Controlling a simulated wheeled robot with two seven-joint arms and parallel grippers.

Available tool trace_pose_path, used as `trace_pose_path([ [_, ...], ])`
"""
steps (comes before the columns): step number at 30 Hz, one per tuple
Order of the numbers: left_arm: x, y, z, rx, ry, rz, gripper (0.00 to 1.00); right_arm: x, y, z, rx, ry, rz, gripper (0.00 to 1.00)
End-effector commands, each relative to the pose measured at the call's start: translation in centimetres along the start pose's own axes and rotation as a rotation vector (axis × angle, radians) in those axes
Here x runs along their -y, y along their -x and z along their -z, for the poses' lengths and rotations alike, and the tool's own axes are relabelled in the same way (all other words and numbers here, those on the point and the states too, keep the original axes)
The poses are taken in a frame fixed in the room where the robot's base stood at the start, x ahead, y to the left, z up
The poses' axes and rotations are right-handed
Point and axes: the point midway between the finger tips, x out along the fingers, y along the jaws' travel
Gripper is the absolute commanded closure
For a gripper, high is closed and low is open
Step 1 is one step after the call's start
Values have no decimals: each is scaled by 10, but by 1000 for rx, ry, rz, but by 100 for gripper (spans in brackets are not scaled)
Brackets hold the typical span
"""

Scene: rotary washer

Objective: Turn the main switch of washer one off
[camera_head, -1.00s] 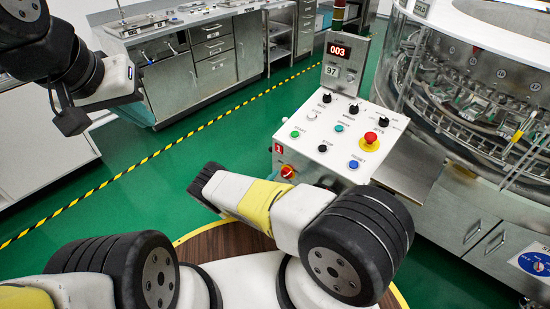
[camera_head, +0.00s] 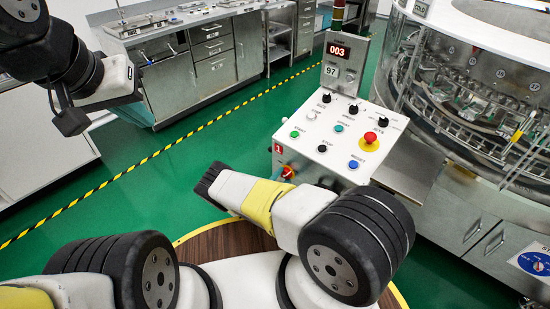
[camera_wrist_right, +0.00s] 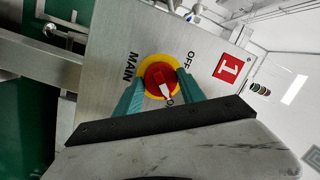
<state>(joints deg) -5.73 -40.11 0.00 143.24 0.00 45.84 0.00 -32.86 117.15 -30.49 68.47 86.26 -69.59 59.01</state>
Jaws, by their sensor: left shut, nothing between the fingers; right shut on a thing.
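The main switch is a red knob on a yellow ring (camera_wrist_right: 143,84), on the panel side marked 1; it also shows on the control box in the head view (camera_head: 288,171). Its white pointer (camera_wrist_right: 165,91) points towards a partly covered label, apparently ON, and away from OFF. My right gripper (camera_wrist_right: 161,84) is shut on the knob, with a teal finger on each side.
A display reading 003 (camera_head: 339,50) stands behind. The round washer (camera_head: 470,90) is at the right. Steel cabinets (camera_head: 200,60) stand at the back left across green floor.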

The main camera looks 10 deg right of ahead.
Motion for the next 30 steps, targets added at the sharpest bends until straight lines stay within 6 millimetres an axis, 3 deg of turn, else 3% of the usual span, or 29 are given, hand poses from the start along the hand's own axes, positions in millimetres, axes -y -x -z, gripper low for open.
trace_pose_path([
  [11, 0, 0, 0, 0, 0, 0, 100, 1, 0, 1, 8, 116, -17, 94],
  [30, 0, 0, 0, 0, 0, 0, 100, 3, 0, 2, 65, 685, -98, 94],
])
